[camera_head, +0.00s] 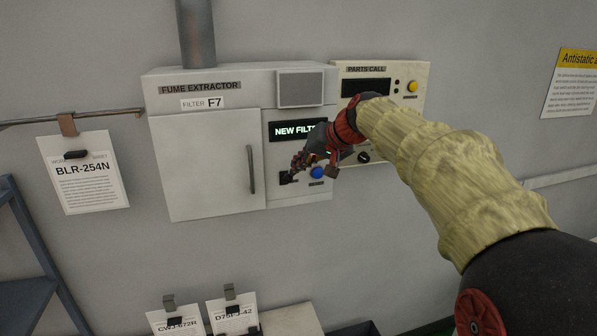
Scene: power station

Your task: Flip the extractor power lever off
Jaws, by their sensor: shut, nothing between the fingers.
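The fume extractor (205,155) is a pale wall cabinet with a closed door and a vertical handle (251,169). Its right-hand panel has a lit display (292,130) reading "NEW FILT...", the rest hidden by my arm. Below the display is a small dark switch area (285,178), likely the power lever, with a blue button (317,173) to its right. My gripper (294,169) is shut and empty, its fingertips at or just in front of the switch area. The fingers partly cover the lever, so I cannot tell its position or whether they touch it.
A parts call box (408,105) with a yellow button (412,87) hangs to the right, partly behind my arm. A pipe (196,35) rises from the cabinet. A clipped sheet (84,180) hangs from a rail at left. A blue shelf (25,290) stands lower left.

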